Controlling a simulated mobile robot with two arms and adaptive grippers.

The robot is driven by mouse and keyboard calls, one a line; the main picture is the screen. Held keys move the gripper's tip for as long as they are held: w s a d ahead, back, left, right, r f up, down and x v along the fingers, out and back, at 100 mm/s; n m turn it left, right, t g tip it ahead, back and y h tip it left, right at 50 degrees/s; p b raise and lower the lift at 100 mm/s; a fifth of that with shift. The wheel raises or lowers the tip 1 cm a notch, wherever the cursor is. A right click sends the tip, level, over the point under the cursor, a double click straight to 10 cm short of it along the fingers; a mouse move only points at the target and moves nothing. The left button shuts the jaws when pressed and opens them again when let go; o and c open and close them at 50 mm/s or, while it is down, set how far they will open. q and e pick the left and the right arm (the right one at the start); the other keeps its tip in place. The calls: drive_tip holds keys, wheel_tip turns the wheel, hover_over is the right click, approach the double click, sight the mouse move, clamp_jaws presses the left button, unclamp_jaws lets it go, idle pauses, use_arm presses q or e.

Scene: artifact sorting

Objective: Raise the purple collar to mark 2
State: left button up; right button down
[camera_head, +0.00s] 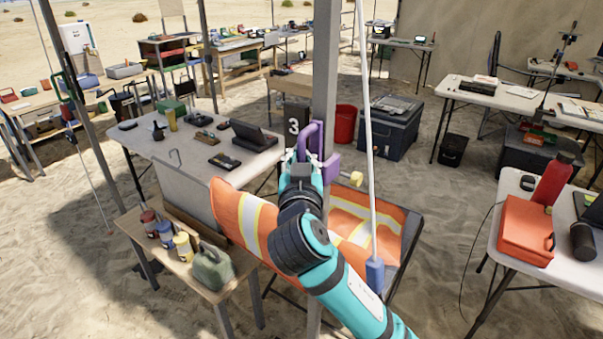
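The purple collar (331,167) sits around the grey upright pole in the middle, with a purple loop handle on its left side and a yellow knob at its lower right. My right gripper (301,157) is at the handle, its pale fingertips beside the handle's lower part. Whether the fingers are closed on it is too small to tell. A white number 3 (293,127) shows on a dark surface just left of the handle. No mark 2 can be made out; my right arm covers part of the pole below the collar. My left gripper is out of view.
An orange vest (252,225) lies on a chair behind my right arm. A small table with paint jars (164,235) and a green jug (212,267) stands at lower left. A thin white pole (367,130) with a blue block rises right of the collar.

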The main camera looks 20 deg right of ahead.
drive_tip(key=c, duration=2)
unclamp_jaws()
drive_tip(key=shift+a, duration=0.1)
drive_tip(key=o, duration=0.6)
drive_tip(key=shift+s+r, duration=0.2)
drive_tip(key=shift+s, duration=0.2)
drive_tip(key=shift+o, duration=0.6)
drive_tip(key=shift+w, duration=0.1)
drive_tip(key=shift+w+f, duration=0.1)
drive_tip(key=v, duration=1.2)
